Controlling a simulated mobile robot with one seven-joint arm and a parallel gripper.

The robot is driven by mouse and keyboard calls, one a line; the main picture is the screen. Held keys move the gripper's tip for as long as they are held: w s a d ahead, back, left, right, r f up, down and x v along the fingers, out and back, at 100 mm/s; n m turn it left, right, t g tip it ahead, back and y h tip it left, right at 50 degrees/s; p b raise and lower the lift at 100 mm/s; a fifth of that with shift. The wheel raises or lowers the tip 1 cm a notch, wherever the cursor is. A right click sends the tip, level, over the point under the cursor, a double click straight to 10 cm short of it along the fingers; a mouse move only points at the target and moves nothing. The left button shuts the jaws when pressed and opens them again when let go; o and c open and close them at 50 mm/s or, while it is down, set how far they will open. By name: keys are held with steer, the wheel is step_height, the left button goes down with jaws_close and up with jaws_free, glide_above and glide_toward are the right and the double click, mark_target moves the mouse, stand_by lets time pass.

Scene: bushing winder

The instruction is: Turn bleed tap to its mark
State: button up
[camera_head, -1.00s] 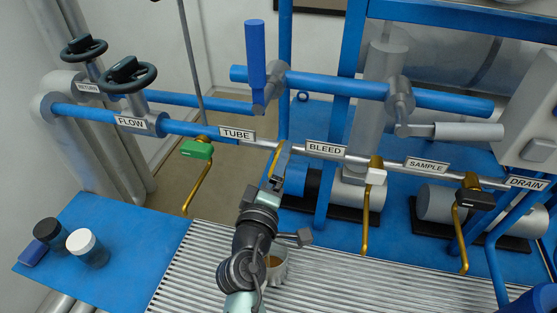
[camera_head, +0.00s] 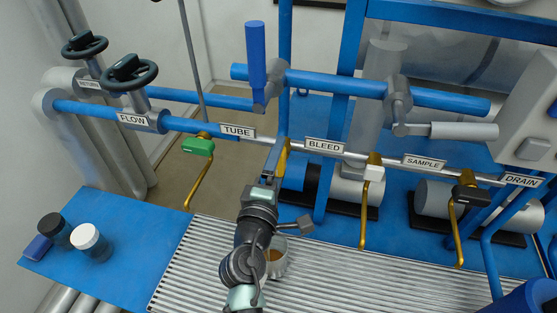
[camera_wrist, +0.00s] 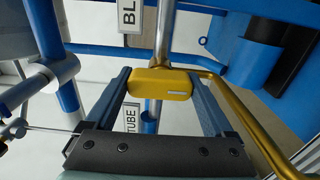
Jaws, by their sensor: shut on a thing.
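The yellow bleed tap (camera_head: 284,158) sits on the pipe between the TUBE plate (camera_head: 238,131) and the BLEED plate (camera_head: 324,146). In the wrist view its yellow handle (camera_wrist: 160,83) lies crosswise between the two fingers, with a pale line on its face. My gripper (camera_head: 273,165) is shut on this handle; the fingers also show in the wrist view (camera_wrist: 159,78). A brass spout (camera_wrist: 245,120) curves away on the right in the wrist view. In the head view my gripper partly covers the tap. I cannot make out a separate mark.
A green tap (camera_head: 198,146) is to the left; a white tap (camera_head: 374,172) and a black tap (camera_head: 468,197) are to the right. A cup of brown liquid (camera_head: 277,258) stands on the ribbed tray (camera_head: 190,265) beside my arm. Two jars stand on the blue shelf (camera_head: 125,230).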

steer(key=shift+f, duration=0.1)
steer(key=o, duration=1.1)
steer(key=b+v, duration=0.1)
steer(key=v, duration=1.2)
